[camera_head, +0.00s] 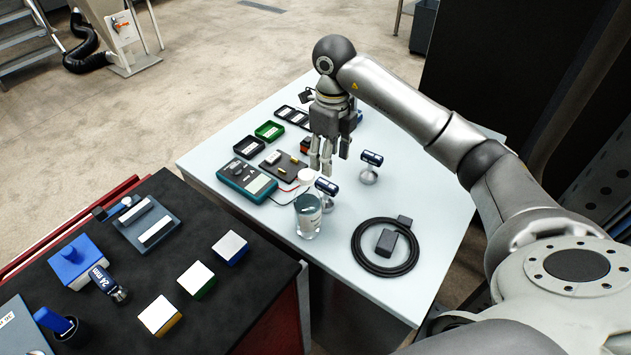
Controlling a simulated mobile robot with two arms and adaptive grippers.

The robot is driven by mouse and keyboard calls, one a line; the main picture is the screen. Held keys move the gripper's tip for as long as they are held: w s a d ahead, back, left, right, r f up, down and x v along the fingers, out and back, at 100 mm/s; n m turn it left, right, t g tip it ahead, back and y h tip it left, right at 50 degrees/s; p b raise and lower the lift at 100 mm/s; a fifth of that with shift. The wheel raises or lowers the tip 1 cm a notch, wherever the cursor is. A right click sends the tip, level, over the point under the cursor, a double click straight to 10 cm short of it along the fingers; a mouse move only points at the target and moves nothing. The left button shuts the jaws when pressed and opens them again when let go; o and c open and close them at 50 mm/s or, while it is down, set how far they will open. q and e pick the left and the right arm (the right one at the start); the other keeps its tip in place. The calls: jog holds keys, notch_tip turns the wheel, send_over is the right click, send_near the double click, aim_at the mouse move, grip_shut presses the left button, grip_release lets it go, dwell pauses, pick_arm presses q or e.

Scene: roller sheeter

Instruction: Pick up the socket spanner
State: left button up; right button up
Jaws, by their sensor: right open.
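A short blue tool with a white "24 mm" label and a metal end (106,283) lies on the black worktop at the lower left, beside a blue block. Two similar blue-and-metal tools are on the white table: one (327,187) is beside the glass, the other (370,160) is farther back and right. I cannot tell which of these is the socket spanner. My right gripper (330,158) points down, open with nothing visible between its fingers, above the white table, close to the two tools there. My left gripper is not in view.
On the white table (410,275) are a glass (308,216), a multimeter (246,180), a coiled black cable (385,247) and small trays. The black worktop (215,310) holds a grey tray (146,228) and several white-topped blocks. The white table's right side is mostly clear.

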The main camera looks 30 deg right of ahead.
aim_at(326, 183)
jog(key=shift+w+f+p, duration=0.3)
jog(key=shift+w+f, duration=0.2)
jog(key=shift+f, duration=0.4)
jog(key=f, duration=0.1)
jog(key=s+f, duration=0.1)
jog(key=f, duration=0.1)
jog(key=shift+p, duration=0.4)
jog(key=shift+f, duration=0.25)
jog(key=f+p, duration=0.1)
jog(key=f, duration=0.1)
jog(key=w+f+p, duration=0.1)
jog(key=f, duration=0.1)
jog(key=shift+f+p, duration=0.2)
jog(key=shift+p, duration=0.1)
jog(key=shift+s+f, duration=0.1)
jog(key=shift+f, duration=0.35)
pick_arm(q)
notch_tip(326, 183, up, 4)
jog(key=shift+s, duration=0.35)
pick_arm(e)
grip_shut()
